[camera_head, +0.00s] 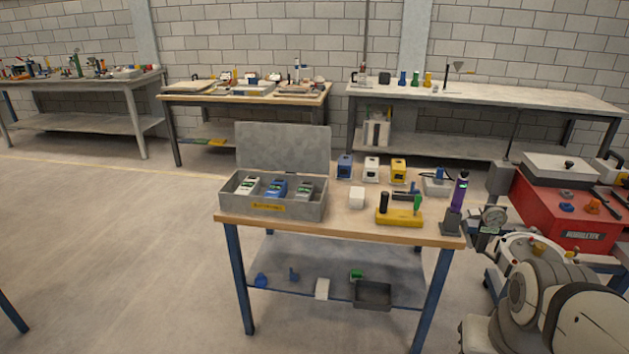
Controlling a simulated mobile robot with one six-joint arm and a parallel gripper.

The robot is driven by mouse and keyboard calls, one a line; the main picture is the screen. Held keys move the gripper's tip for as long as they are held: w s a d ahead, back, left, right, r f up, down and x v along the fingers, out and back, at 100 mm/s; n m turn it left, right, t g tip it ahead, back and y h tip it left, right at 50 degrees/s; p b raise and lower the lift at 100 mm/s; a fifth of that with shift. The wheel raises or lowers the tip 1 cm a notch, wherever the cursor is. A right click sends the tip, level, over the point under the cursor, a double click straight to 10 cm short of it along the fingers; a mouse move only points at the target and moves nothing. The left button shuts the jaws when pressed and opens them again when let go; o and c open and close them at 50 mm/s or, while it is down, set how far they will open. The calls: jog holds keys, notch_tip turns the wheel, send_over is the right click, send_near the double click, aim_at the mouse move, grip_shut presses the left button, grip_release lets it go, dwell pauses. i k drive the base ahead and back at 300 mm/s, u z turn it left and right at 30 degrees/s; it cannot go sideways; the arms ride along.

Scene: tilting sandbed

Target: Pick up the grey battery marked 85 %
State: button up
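An open grey case (308,212) with its lid up stands on the left of the near table. Three batteries lie in it: a white one (249,186) on the left, a blue one (275,188) in the middle and a grey one (304,191) on the right. Each has a small greenish display, too small to read, so I cannot confirm the 85 % mark. Their lower parts are hidden by the case's front wall. My gripper does not show. White rounded parts at the lower right look like my arm.
The near table (340,226) also bears blue, white and yellow blocks (371,170), a white cube (356,198), a yellow tool holder (399,217) and an upright purple device (459,192). A red toolbox (560,210) stands at right. Floor to the left is clear.

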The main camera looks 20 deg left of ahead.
aim_at(305, 191)
jog(key=u, duration=0.8)
jog(key=i, duration=1.15)
jog(key=u, duration=0.4)
